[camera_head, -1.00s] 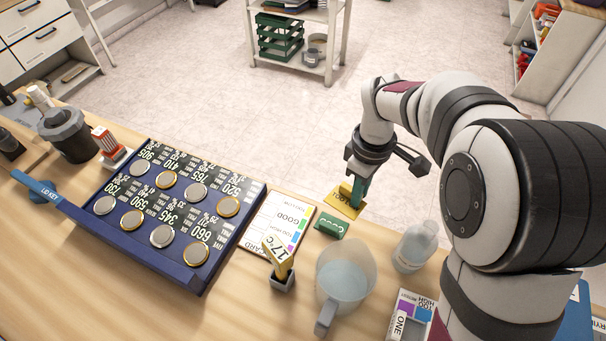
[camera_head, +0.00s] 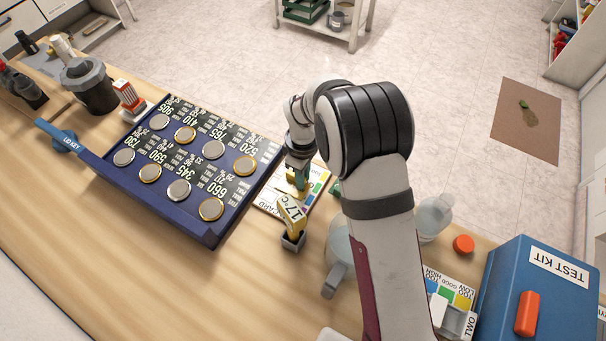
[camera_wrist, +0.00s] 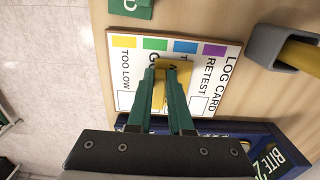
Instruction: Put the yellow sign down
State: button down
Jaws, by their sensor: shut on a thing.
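My gripper (camera_head: 301,181) is shut on the yellow sign, whose yellow edge shows between the green fingers in the wrist view (camera_wrist: 173,68). The sign is held over the white log card (camera_wrist: 127,97), near its middle. I cannot tell whether the sign touches the card. In the head view the log card (camera_head: 321,178) lies right of the blue tray, partly hidden by my arm. The sign's lettering is hidden.
A yellow 17°C marker (camera_head: 291,211) stands in a grey holder close in front of my gripper. A blue tray of round discs (camera_head: 215,238) lies left. A clear jug (camera_head: 338,262) and blue test kit (camera_head: 540,290) are right. A green block (camera_wrist: 133,9) sits beside the card.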

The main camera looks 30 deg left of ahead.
jog(key=shift+f, duration=0.1)
jog(key=c, duration=0.8)
grip_release()
jog(key=shift+c, duration=0.2)
notch_tip(320, 180, up, 12)
jog(key=r, duration=0.1)
jog(key=s+d+r+m, duration=0.1)
jog(key=d+r+m, duration=0.3)
jog(key=d, duration=0.3)
jog(key=s+d+r+m, duration=0.2)
jog(key=d+r+m, duration=0.15)
jog(key=d, duration=0.35)
jog(key=s+d+m+y, duration=0.1)
jog(key=s+d+m, duration=1.2)
jog(key=s+m, duration=0.3)
jog(key=shift+s+d+y, duration=0.15)
jog(key=shift+s+y, duration=0.25)
jog(key=shift+s, duration=0.15)
